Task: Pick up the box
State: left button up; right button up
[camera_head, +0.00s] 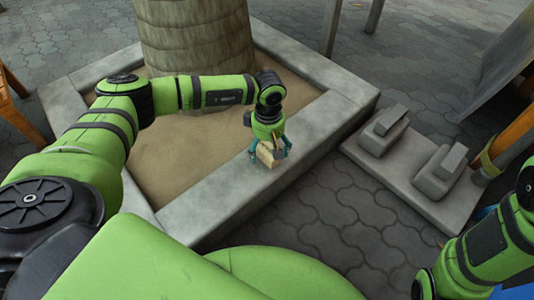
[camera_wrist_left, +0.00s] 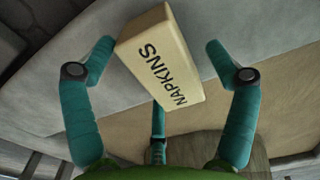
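The box is a small tan block marked "NAPKINS" (camera_wrist_left: 160,62). In the head view the box (camera_head: 267,154) is on the concrete ledge (camera_head: 222,196), under my left gripper (camera_head: 269,152). In the left wrist view the teal fingers of the left gripper (camera_wrist_left: 158,50) are spread on both sides of the box. A gap shows between the box and the right finger; the left fingertip is close to the box. A third finger shows below it. Whether any finger touches the box is unclear. Part of my right arm shows at lower right; its gripper is out of view.
The ledge frames a sandy bed (camera_head: 185,150) with a thick trunk (camera_head: 195,35). A grey slab (camera_head: 400,180) with two stone blocks lies to the right. Dark paving (camera_head: 330,225) between ledge and slab is clear. An orange post (camera_head: 515,135) stands at the right.

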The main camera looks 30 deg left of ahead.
pick_arm(q)
jog(key=c, duration=1.1)
